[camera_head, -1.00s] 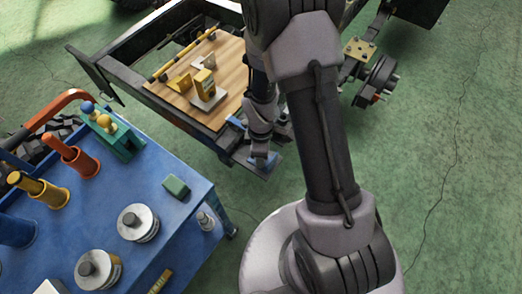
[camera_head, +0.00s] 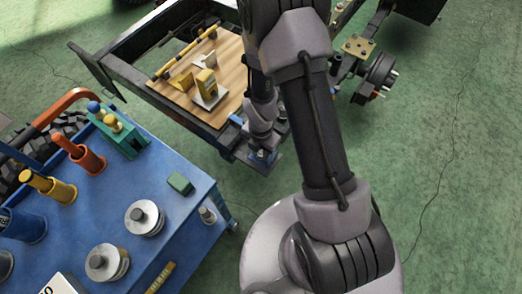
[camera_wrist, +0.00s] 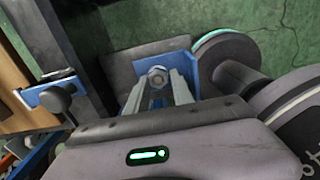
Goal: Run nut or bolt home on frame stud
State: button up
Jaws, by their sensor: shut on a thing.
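In the wrist view a grey metal hex fastener (camera_wrist: 157,76), a nut or bolt, sits between the two pale fingertips of my gripper (camera_wrist: 158,86). My gripper is shut on it. Behind it is a dark frame plate (camera_wrist: 120,68), with blue parts beside the fingers. I cannot tell whether the fastener is on the stud; the stud itself is hidden. In the head view my gripper (camera_head: 264,154) points down at the near corner of the dark chassis frame (camera_head: 118,72), and the fastener is too small to tell.
A wooden board (camera_head: 228,62) with yellow tools lies on the frame. A blue clamp (camera_wrist: 52,92) grips its edge left of my gripper. A blue trolley (camera_head: 120,190) with metal cylinders and tool holders stands at left. A wheel hub (camera_head: 380,75) is at right. Green floor lies clear at right.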

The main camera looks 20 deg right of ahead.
jog(key=shift+s, duration=0.15)
grip_shut()
jog(key=m, duration=0.1)
jog(key=m+b, duration=0.1)
jog(key=shift+f+m, duration=0.2)
jog(key=shift+m, duration=0.1)
jog(key=m, duration=0.3)
jog(key=shift+r+m, duration=0.1)
jog(key=shift+m, duration=0.2)
jog(key=m+b, duration=0.2)
jog(key=m, duration=0.2)
jog(key=shift+m, duration=1)
jog(key=m+b, duration=0.1)
jog(key=m, duration=0.1)
jog(key=m+b, duration=0.1)
jog(key=m, duration=0.1)
jog(key=shift+f+m, duration=0.2)
jog(key=shift+m, duration=0.1)
jog(key=shift+r+m, duration=0.15)
jog(key=shift+m, duration=0.55)
